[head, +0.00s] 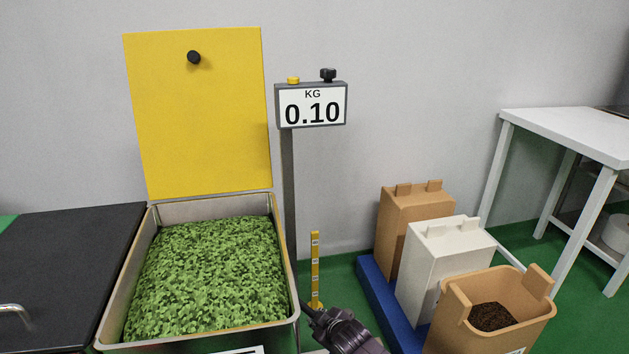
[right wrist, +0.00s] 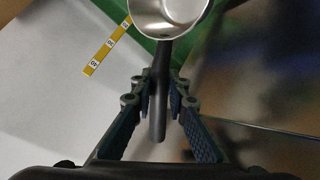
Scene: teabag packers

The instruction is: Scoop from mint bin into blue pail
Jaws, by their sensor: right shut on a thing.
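The mint bin (head: 297,308) is a metal-rimmed bin full of green leaves (head: 210,275), with its yellow lid (head: 200,115) standing up behind it. My right gripper (head: 316,316) is low in the head view, just right of the bin's front right corner. In the right wrist view, my right gripper (right wrist: 160,95) is shut on the black handle of a metal scoop (right wrist: 168,22). The visible part of the scoop's bowl looks empty; its far side is cut off. I see no blue pail in either view. My left gripper is not in view.
A scale display (head: 312,105) reads 0.10 KG on a post behind the bin. A yellow marked post (head: 315,270) stands right of the bin. Tan and white containers stand on a blue base (head: 385,305); the front tan one (head: 500,335) holds dark brown material. A white table (head: 570,130) stands at right.

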